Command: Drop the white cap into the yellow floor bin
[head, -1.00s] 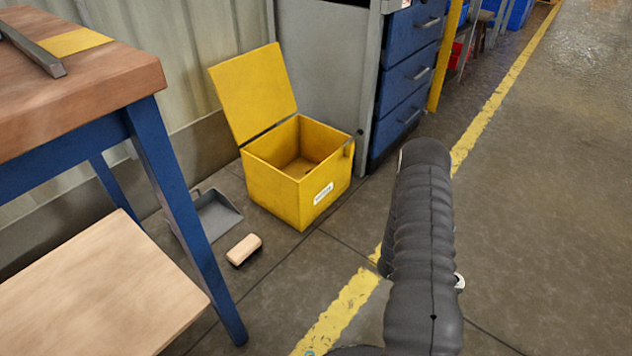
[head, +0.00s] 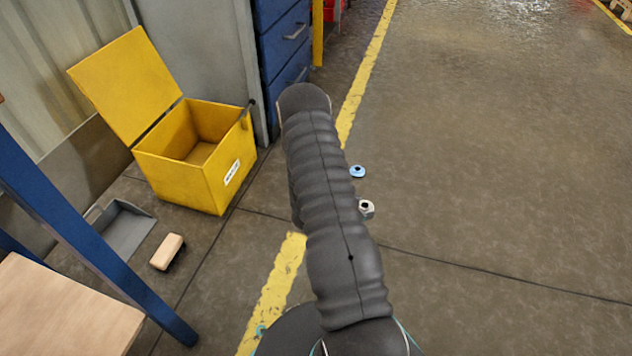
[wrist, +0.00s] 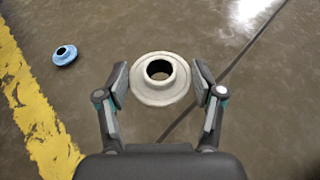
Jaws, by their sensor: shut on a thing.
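The white cap (wrist: 160,95), a flanged ring with a dark hole, sits between the fingertips of my gripper (wrist: 160,82) in the wrist view. My gripper is shut on it by its sides. A small white cap also shows just right of my arm in the head view (head: 367,208). The gripper itself is hidden behind my arm there. The yellow floor bin (head: 180,178) stands at the left in the head view. Its lid (head: 125,85) is open and tilted back, and the visible inside looks empty. The bin is not in the wrist view.
A blue cap (head: 357,171) lies on the floor and shows in the wrist view (wrist: 64,55). A grey dustpan (head: 122,230) and a brush (head: 168,252) lie before the bin. A blue-legged table (head: 80,235) stands at left, blue drawers (head: 285,45) behind.

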